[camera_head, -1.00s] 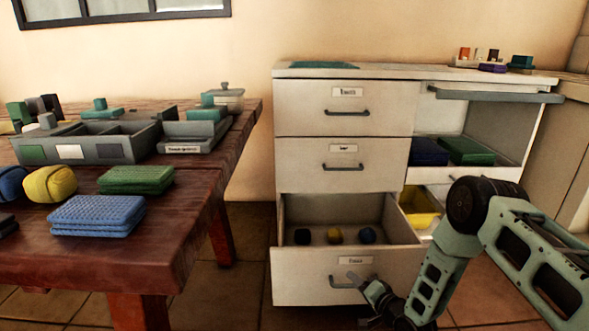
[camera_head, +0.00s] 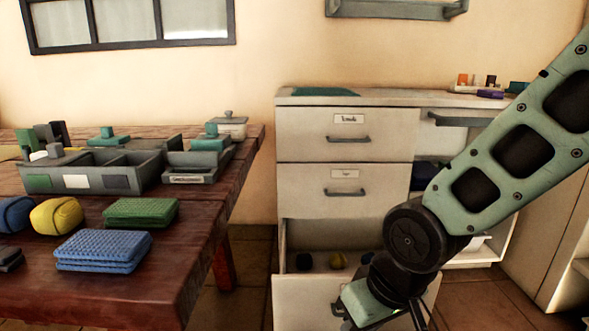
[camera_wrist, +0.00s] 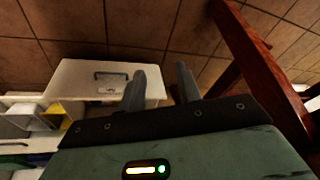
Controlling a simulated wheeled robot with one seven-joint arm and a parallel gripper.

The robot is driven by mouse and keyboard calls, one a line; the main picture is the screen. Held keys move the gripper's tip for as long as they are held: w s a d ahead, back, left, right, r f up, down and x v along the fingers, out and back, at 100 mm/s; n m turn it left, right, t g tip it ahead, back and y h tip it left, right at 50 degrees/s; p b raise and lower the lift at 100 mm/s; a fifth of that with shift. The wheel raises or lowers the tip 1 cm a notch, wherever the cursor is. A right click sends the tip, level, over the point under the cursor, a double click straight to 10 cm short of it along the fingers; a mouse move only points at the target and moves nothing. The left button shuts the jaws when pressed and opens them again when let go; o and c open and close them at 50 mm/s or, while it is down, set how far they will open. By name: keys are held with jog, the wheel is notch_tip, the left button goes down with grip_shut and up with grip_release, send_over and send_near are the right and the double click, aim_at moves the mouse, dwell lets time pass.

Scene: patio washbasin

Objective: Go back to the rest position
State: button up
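My gripper (camera_wrist: 160,76) shows in the wrist view with its two grey fingers apart and nothing between them. It points down over the tiled floor and the front of the open bottom drawer (camera_wrist: 80,80). In the head view, my wrist and arm are in front of the right part of the white cabinet (camera_head: 345,180). The fingertips are not clear there. The bottom drawer is pulled out in the head view too (camera_head: 310,296), with small dark and yellow items inside. My arm hides its right part and handle.
A dark red wooden table (camera_head: 150,282) stands at the left with blue sponges (camera_head: 103,250), green sponges (camera_head: 141,212), a yellow roll (camera_head: 55,216) and a grey compartment tray (camera_head: 100,178). Its edge also shows in the wrist view (camera_wrist: 250,60). Two upper drawers are shut.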

jog(key=s+d+r+n+g+h, duration=0.1)
jog(key=s+d+r, duration=0.1)
jog(key=s, duration=0.4)
jog(key=s+d+r+n+g+h, duration=0.1)
jog(key=s+d+r+n, duration=0.1)
jog(key=s, duration=0.4)
notch_tip(320, 180, up, 38)
jog(key=p, duration=3.8)
jog(key=shift+d, duration=0.15)
